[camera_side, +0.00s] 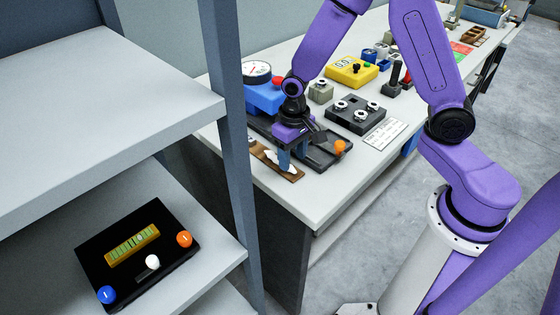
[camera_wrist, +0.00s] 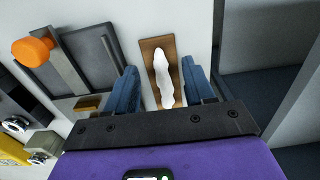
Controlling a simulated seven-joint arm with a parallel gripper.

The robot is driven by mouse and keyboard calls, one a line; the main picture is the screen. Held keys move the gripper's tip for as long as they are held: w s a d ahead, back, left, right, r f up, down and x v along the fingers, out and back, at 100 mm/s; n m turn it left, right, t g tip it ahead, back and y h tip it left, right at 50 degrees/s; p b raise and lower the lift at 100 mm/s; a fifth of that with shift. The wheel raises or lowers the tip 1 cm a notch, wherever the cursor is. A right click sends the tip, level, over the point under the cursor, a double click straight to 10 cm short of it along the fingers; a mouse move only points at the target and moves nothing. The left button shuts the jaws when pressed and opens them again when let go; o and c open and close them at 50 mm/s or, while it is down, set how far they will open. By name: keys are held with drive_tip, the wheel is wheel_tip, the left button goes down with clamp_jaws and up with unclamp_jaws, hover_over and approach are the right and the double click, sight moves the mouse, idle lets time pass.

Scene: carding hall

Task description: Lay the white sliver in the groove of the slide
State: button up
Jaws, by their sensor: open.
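The white sliver (camera_wrist: 165,80) is a lumpy white strip lying lengthwise on a brown wooden board (camera_wrist: 149,47). In the side view the board (camera_side: 296,177) lies near the table's left edge, with the sliver partly hidden by my gripper (camera_side: 292,158). My gripper is open, pointing down over the board. In the wrist view its blue fingers (camera_wrist: 159,82) stand on either side of the sliver, with a gap on each side. A dark grey device with an orange knob (camera_wrist: 33,51), apparently the slide (camera_wrist: 75,64), lies beside the board. I cannot clearly make out its groove.
A black box with white knobs (camera_side: 355,115), a yellow box (camera_side: 352,72) and a blue gauge unit (camera_side: 265,97) stand behind on the table (camera_side: 316,200). A shelf rack (camera_side: 235,180) stands at left, holding a black panel (camera_side: 170,262) with coloured knobs.

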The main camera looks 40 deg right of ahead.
sight(292, 167)
drive_tip(key=shift+f, duration=1.6)
clamp_jaws()
drive_tip(key=shift+r, duration=0.15)
